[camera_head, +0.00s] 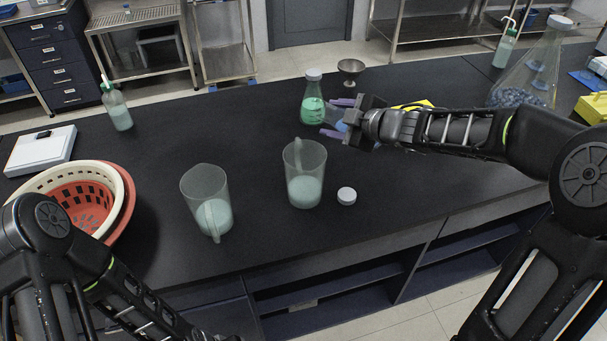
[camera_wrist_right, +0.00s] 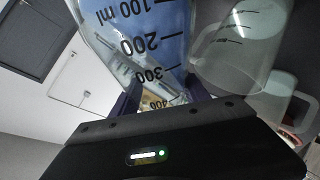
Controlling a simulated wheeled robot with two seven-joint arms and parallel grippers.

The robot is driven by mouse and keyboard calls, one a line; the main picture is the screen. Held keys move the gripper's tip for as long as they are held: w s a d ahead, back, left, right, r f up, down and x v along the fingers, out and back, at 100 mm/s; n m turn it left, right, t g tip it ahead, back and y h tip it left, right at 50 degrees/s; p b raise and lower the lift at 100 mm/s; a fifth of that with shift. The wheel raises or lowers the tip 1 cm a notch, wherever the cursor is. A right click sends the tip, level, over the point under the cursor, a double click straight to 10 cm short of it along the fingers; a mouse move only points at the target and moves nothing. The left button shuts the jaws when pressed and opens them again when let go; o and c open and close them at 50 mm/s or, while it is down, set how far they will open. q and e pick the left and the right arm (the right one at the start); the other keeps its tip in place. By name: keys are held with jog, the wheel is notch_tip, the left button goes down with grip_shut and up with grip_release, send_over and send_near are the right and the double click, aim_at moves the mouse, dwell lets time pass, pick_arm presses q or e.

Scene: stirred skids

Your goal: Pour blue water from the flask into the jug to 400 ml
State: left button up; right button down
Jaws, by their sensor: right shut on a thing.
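My right gripper (camera_head: 337,117) has purple fingers and is shut on a clear flask with blue water (camera_head: 341,127), largely hidden by the hand in the head view. In the right wrist view the flask (camera_wrist_right: 150,45) fills the top middle, with black marks from 100 to 400 and blue liquid inside. Two clear jugs with handles stand upright on the dark bench: one in the middle (camera_head: 304,165), left of and nearer than the held flask, and one further left (camera_head: 205,195). Both look pale teal low down. My left gripper is out of view; only its arm shows.
A flask of green liquid (camera_head: 313,105) stands behind the middle jug. A white cap (camera_head: 346,196) lies right of that jug. A metal bowl (camera_head: 350,70), baskets (camera_head: 122,205), a scale (camera_head: 40,152) and a large flask (camera_head: 530,70) stand around. Bench between jugs and baskets is clear.

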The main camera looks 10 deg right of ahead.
dwell(0.4)
jog(key=shift+d+f+n+h+b, duration=0.15)
jog(key=shift+f+n+h+b, duration=0.15)
jog(key=shift+f+h+b, duration=0.1)
jog(key=shift+f, duration=0.1)
jog(key=shift+d+f+n+b, duration=0.1)
jog(key=shift+f+n+b, duration=0.25)
jog(key=shift+b, duration=0.15)
jog(key=shift+f+h, duration=0.15)
jog(key=shift+h, duration=0.15)
jog(key=shift+d+f+n+b, duration=0.1)
jog(key=shift+f+n+b, duration=0.15)
jog(key=shift+b, duration=0.2)
jog(key=shift+w+h, duration=0.1)
jog(key=shift+h, duration=0.3)
jog(key=shift+d+r+n, duration=0.1)
jog(key=shift+n, duration=0.2)
